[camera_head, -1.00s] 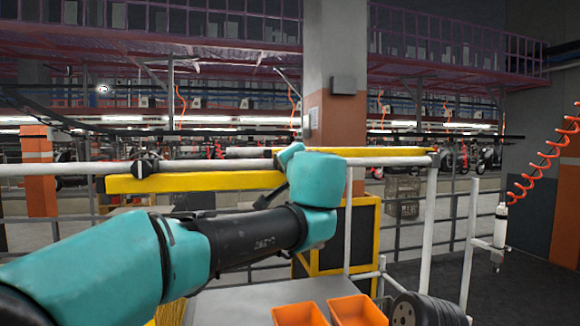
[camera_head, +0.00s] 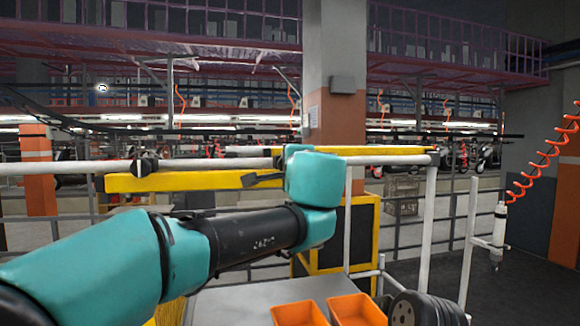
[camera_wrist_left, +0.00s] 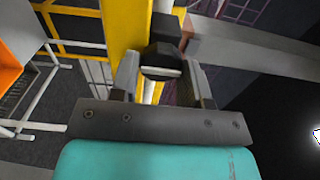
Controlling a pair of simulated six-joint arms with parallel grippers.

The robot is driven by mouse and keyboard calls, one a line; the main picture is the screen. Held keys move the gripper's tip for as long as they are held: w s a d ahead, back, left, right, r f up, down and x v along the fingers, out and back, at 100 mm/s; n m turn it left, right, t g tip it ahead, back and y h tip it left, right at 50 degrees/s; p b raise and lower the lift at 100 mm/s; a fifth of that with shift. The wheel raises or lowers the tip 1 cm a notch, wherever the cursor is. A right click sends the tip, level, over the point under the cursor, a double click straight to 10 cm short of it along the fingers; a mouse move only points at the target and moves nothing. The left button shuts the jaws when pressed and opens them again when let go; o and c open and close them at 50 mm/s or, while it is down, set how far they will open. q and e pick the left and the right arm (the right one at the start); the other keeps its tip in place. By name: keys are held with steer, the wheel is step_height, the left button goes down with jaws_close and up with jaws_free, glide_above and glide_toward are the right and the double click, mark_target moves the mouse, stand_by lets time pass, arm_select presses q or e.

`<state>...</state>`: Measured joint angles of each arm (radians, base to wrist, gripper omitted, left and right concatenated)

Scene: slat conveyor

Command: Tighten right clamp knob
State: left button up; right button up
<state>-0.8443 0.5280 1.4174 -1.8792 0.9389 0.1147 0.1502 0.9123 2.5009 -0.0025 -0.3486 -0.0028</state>
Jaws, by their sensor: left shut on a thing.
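In the left wrist view, my left gripper (camera_wrist_left: 161,66) has its two grey fingers on either side of a black clamp knob (camera_wrist_left: 162,48) with a pale bar across its near face. The gripper is shut on this knob, beside a yellow beam (camera_wrist_left: 122,30). In the head view, my teal and black left arm reaches in from the left, and its wrist hides most of the right clamp and the fingers. The other clamp knob (camera_head: 147,165), black, sits on the white rail at the left. My right gripper is not in view.
A white rail (camera_head: 60,168) and a yellow beam (camera_head: 150,182) run across behind my arm. Two orange bins (camera_head: 357,311) stand on a grey surface at the bottom. Black round weights or discs (camera_head: 428,309) are beside them. A white tool (camera_head: 500,225) hangs from an orange coiled hose at the right.

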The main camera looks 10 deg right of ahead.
arm_select(q)
steer(key=o, duration=0.9)
steer(key=s, duration=1.7)
steer(key=shift+s+d, duration=0.2)
steer(key=shift+d, duration=0.1)
steer(key=shift+f, duration=0.1)
